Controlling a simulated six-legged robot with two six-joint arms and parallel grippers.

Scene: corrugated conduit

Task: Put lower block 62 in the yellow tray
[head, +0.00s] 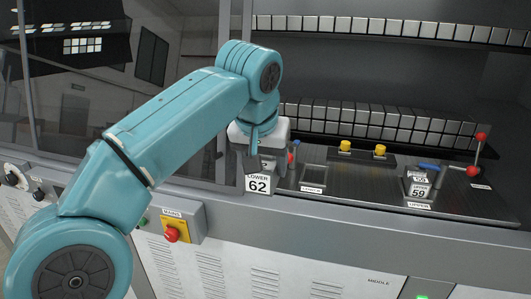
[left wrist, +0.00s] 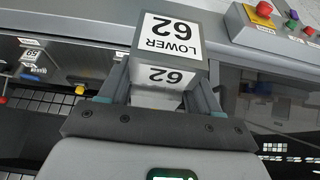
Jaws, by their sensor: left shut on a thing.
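Lower block 62 (head: 259,184) is a metallic block with a white label reading LOWER 62. My left gripper (head: 262,160) is shut on it, pointing down, and holds it near the front edge of the machine bench. In the left wrist view the block (left wrist: 168,42) sits between the two fingers of the left gripper (left wrist: 163,88), its label upside down. I cannot see the yellow tray in either view. My right gripper is not in view.
A recess labelled LOWER (head: 313,178) lies right of the held block. Block 59 (head: 418,191) stands farther right, by the UPPER label. Two yellow knobs (head: 362,148) and a red-knobbed lever (head: 477,152) stand behind. A control box with a red knob (head: 172,234) juts out in front.

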